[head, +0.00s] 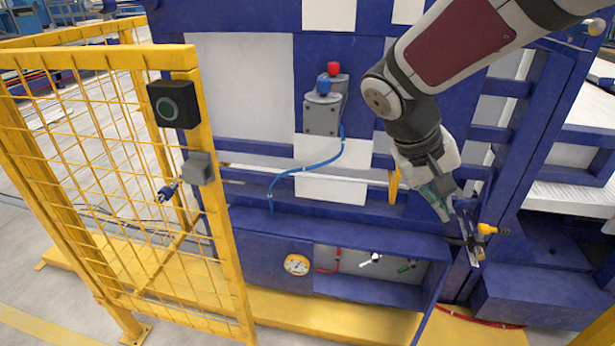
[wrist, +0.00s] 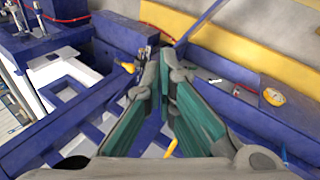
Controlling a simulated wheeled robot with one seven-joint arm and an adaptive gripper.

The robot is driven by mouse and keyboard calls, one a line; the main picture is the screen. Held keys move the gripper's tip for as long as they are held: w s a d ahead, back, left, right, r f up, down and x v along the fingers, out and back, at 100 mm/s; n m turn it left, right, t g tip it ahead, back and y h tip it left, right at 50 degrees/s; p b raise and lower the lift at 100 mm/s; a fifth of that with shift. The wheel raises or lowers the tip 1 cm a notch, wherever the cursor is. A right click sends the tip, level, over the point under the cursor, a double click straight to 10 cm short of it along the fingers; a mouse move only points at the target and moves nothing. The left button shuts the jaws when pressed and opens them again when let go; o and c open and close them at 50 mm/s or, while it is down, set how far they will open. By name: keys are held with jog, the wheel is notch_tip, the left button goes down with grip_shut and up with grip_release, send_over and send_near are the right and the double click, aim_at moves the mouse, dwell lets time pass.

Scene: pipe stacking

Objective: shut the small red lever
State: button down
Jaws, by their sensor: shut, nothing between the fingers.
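A small red handle-like piece (head: 336,260) shows in the head view, in the low blue recess right of the round gauge (head: 297,264). I cannot tell its exact position or whether it is the lever itself. White (head: 372,259) and green (head: 405,267) pieces sit to its right in the same recess. My gripper (head: 446,212) is to the right of and above the recess, apart from the red piece. In the wrist view its green-padded fingers (wrist: 165,62) are together and hold nothing. The gauge also shows in the wrist view (wrist: 273,97).
A yellow-handled metal fitting (head: 486,229) stands just beyond my fingertips on the blue frame. A grey box (head: 322,114) with red and blue knobs hangs above, with a blue hose (head: 305,169). A yellow mesh gate (head: 110,200) stands at the left.

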aim_at(339, 253)
jog(key=w+a+f+n+t+h+b, duration=0.2)
jog(key=w+f+h+b, duration=0.3)
jog(key=w+f, duration=0.8)
jog(key=w+a+f+n+t+h+b, duration=0.25)
jog(key=w+f+b, duration=0.35)
jog(key=w+f, duration=0.7)
jog(key=w+a+f+n+t+y+b, duration=0.2)
jog(key=a+f+n+t+b, duration=0.15)
jog(key=f, duration=0.65)
jog(key=w+a+f+n+t+y+b, duration=0.15)
jog(key=a+f+t, duration=0.3)
jog(key=f, duration=0.65)
jog(key=w+a+f+n+t+y+b, duration=0.1)
jog(key=w+a+f+n+t+b, duration=0.2)
jog(key=f, duration=0.7)
jog(key=b+x, duration=0.4)
jog(key=x, duration=0.4)
jog(key=shift+f+b, duration=0.2)
jog(key=shift+b, duration=0.1)
